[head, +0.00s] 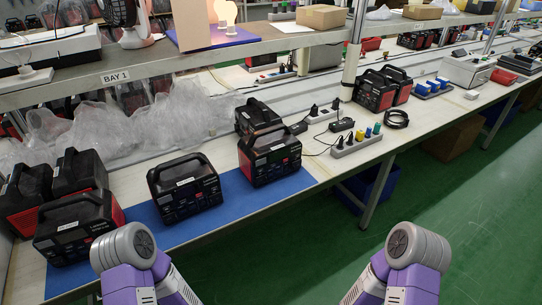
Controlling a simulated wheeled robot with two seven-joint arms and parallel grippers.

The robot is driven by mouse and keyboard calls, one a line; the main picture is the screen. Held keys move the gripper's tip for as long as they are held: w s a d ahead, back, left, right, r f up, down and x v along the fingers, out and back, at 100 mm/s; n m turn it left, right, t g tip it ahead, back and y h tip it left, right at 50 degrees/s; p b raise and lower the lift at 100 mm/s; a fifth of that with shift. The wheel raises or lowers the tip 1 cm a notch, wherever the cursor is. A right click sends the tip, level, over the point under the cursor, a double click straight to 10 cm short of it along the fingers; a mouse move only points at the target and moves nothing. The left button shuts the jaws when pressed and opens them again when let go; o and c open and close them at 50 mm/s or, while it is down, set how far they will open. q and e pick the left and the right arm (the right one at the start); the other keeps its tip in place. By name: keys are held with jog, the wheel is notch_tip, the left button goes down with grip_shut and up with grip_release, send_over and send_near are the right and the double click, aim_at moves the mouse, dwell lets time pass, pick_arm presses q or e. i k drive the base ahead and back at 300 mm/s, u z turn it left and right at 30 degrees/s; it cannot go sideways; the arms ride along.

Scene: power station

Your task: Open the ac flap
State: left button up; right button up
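Several black and red power stations stand on the bench. One is at the middle of the blue mat (236,190), a power station (185,187) with its front panel facing me. Another power station (270,157) stands to its right, with one more (258,117) behind it. A power station (78,226) stands at the left, with others behind it. The front panels show sockets and small details, but an AC flap is too small to make out. My two arms rise at the bottom edge, and neither gripper shows.
A power strip with plugs (357,142) and a coiled black cable (396,119) lie right of the mat. Clear plastic wrap (95,130) lies behind. A shelf marked BAY 1 (115,77) overhangs the bench. The green floor (440,200) is open at right.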

aim_at(297, 164)
jog(key=k, duration=0.65)
jog(key=z, duration=0.8)
jog(key=i, duration=1.65)
jog(key=u, duration=0.65)
